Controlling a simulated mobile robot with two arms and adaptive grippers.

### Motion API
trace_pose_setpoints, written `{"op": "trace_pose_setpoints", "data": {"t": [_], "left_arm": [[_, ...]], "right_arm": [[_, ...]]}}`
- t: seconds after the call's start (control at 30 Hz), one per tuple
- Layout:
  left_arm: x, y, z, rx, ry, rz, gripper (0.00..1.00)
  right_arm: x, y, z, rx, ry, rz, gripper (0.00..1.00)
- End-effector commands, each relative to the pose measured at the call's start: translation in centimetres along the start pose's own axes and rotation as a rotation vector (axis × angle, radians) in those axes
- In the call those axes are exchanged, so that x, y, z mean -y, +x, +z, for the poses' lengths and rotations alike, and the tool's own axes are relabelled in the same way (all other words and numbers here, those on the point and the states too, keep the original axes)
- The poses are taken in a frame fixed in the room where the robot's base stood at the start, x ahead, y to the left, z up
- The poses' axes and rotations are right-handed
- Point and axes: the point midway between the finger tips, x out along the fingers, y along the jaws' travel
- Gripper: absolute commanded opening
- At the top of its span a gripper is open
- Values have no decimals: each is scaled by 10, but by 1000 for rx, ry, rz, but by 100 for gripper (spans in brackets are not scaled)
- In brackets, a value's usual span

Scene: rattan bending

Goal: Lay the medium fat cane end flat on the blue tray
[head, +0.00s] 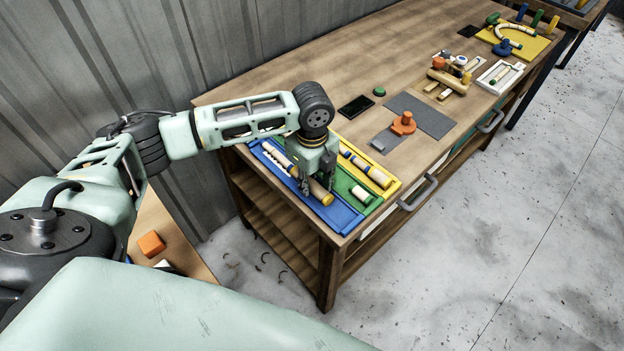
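The blue tray (342,219) lies at the near left corner of the workbench. My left gripper (316,186) points down over it. Another pale cane piece (274,151) lies in the tray's far part, left of the gripper. My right gripper is not in view.
A green tray (372,205) with a short cane piece (361,195) and a yellow tray (393,187) with a blue-banded cane (378,177) adjoin on the right. Grey mats (424,112), an orange part (403,123) and a white tray (492,82) lie farther along the bench.

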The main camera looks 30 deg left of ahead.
Motion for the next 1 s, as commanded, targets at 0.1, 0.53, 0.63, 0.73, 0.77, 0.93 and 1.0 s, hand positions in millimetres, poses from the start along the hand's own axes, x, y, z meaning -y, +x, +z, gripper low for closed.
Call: {"op": "trace_pose_setpoints", "data": {"t": [0.1, 0.53, 0.63, 0.73, 0.77, 0.93, 1.0], "left_arm": [[0, 0, 0, 0, 0, 0, 42], [0, -1, 0, 0, 0, 0, 44], [1, -8, 0, 0, 0, -2, 44], [1, -22, 1, 1, 1, -5, 44], [1, -28, 1, 1, 1, -5, 44], [2, -66, 0, 1, 0, -6, 44], [2, -81, 0, 0, 1, -6, 44]], "right_arm": [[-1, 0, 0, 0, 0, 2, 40], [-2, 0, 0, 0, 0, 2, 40], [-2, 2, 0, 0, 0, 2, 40], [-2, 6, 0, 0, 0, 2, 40], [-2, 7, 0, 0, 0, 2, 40], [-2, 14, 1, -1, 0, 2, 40], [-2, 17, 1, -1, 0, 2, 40]]}}
